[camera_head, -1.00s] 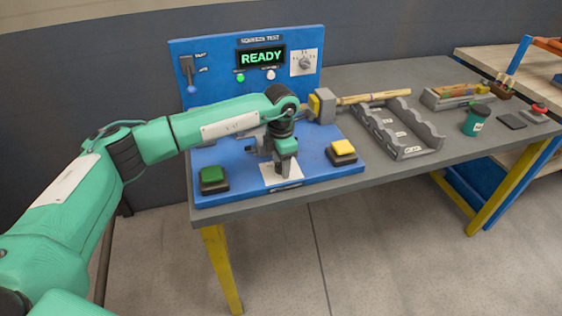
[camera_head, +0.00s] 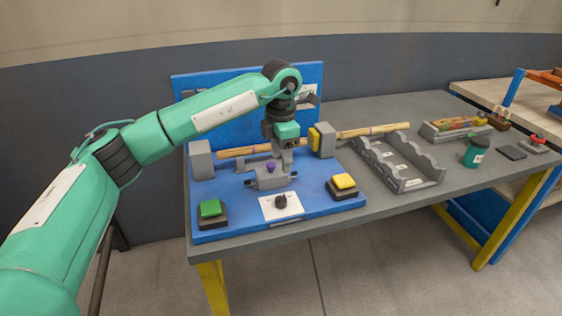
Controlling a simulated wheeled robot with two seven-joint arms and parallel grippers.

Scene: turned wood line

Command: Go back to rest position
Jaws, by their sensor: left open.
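My left gripper (camera_head: 284,156) hangs above the blue test station (camera_head: 335,202), fingers pointing down. It is open and I see nothing held between its fingers. It overlaps the wooden rod (camera_head: 240,151) in the picture; I cannot tell the exact gap. A black knob (camera_head: 282,201) on a white plate stands in front of the gripper, apart from it. A grey fixture with a purple top (camera_head: 270,168) is just below the gripper. My arm hides the station's display. My right gripper is not in view.
A green button (camera_head: 210,208) and a yellow button (camera_head: 344,182) sit at the station's front. A grey notched rack (camera_head: 402,167) stands to the right, then a green cup (camera_head: 476,152) and a tray (camera_head: 455,129). The floor in front of the table is clear.

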